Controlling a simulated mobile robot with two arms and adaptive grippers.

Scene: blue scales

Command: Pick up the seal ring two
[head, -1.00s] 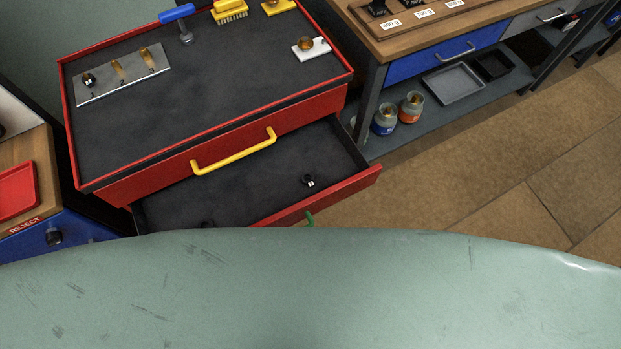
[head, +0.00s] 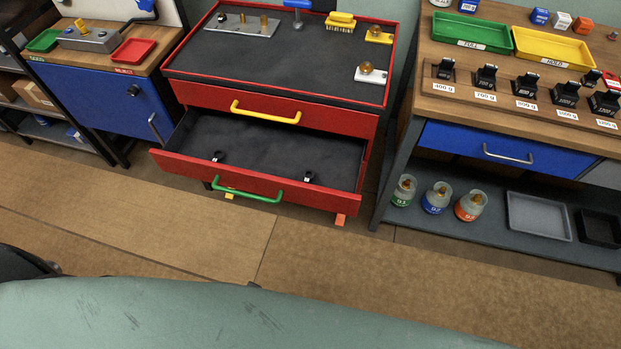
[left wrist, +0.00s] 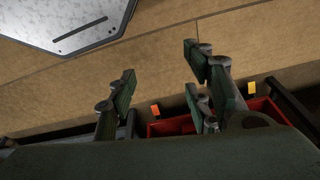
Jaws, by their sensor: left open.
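Two small black rings, each with a pale tag, lie apart in the open lower drawer (head: 262,140) of the red cabinet. One ring (head: 218,156) is toward the left, the other (head: 308,177) toward the right front. The tags are too small to read, so I cannot tell which is seal ring two. My left gripper (left wrist: 160,72) shows in the left wrist view, open and empty, its fingers apart over the brown floor. Part of a red cabinet or drawer (left wrist: 172,127) shows behind the fingers. No gripper shows in the head view, and my right gripper is unseen.
The drawer front has a green handle (head: 248,195); the upper drawer, with a yellow handle (head: 265,112), is shut. A bench with weights and a grey tray (head: 540,215) stands right, a blue cabinet (head: 95,95) left. The floor before the drawer is clear.

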